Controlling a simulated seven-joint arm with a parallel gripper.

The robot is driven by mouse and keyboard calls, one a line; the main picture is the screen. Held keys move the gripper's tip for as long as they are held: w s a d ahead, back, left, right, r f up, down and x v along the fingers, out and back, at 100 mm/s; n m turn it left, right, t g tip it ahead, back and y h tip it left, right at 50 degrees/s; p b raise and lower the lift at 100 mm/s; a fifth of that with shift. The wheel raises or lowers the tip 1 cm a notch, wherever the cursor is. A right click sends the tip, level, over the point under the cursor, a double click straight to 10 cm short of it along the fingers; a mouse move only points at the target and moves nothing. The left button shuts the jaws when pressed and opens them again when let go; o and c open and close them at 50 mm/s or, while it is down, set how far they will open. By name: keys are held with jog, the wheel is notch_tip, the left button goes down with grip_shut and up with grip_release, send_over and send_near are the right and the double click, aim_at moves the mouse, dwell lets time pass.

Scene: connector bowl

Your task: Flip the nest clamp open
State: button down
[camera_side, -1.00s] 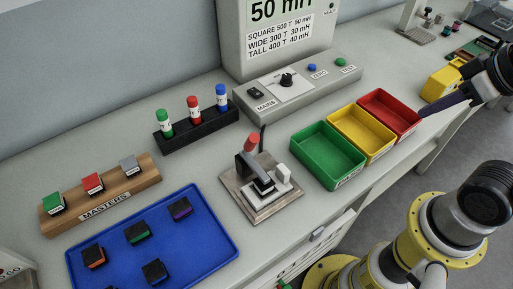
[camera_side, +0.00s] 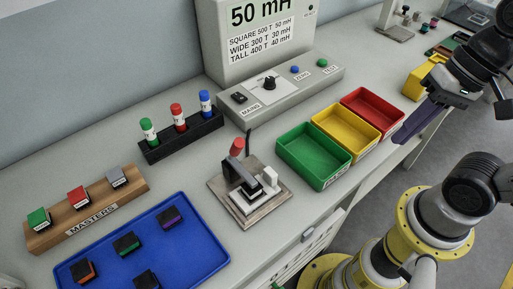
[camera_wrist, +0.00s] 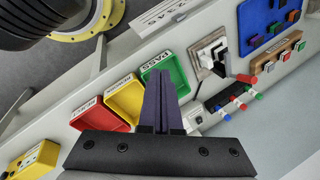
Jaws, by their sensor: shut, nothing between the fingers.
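The nest clamp (camera_side: 243,172) stands on a square wooden base (camera_side: 230,216) near the bench's middle. Its red-tipped handle (camera_side: 237,147) sticks up, slightly tilted, and its dark arm lies over the pale nest block. Whether a part sits under the arm I cannot tell. My gripper (camera_side: 398,138) is at the right, by the front of the red bin, well apart from the clamp. Its long purple fingers are shut and empty. In the wrist view the fingers (camera_wrist: 156,72) point toward the green bin's edge, and the clamp (camera_wrist: 209,54) with its red handle (camera_wrist: 246,78) shows to their right.
Green (camera_side: 297,168), yellow (camera_side: 332,146) and red (camera_side: 399,111) bins stand between my gripper and the clamp. A rack of capped bottles (camera_side: 190,138) and the meter (camera_side: 258,45) are behind. A blue tray (camera_side: 205,240) with several blocks and a masters' stand (camera_side: 130,190) lie left.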

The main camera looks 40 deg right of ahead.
jog(key=w+a+f+m+g+y, duration=0.1)
jog(key=w+a+m+g+y, duration=0.5)
jog(key=a+m+y, duration=0.5)
jog(key=w+d+f+m+t+y, duration=0.4)
jog(key=w+f+m, duration=0.4)
jog(key=m, duration=0.6)
notch_tip(320, 180, down, 2)
jog(key=shift+w+t, duration=0.25)
jog(key=shift+t, duration=0.05)
jog(key=a, duration=1)
jog(key=shift+w+a+r, duration=0.15)
jog(key=shift+w, duration=0.1)
jog(key=shift+w+a+r, duration=0.1)
jog(key=shift+w+r, duration=0.15)
jog(key=shift+w, duration=0.35)
jog(key=shift+w+r, duration=0.25)
jog(key=shift+w, duration=0.3)
jog(key=shift+w+a+r, duration=0.1)
jog(key=shift+w+r, duration=0.15)
jog(key=shift+w, duration=0.4)
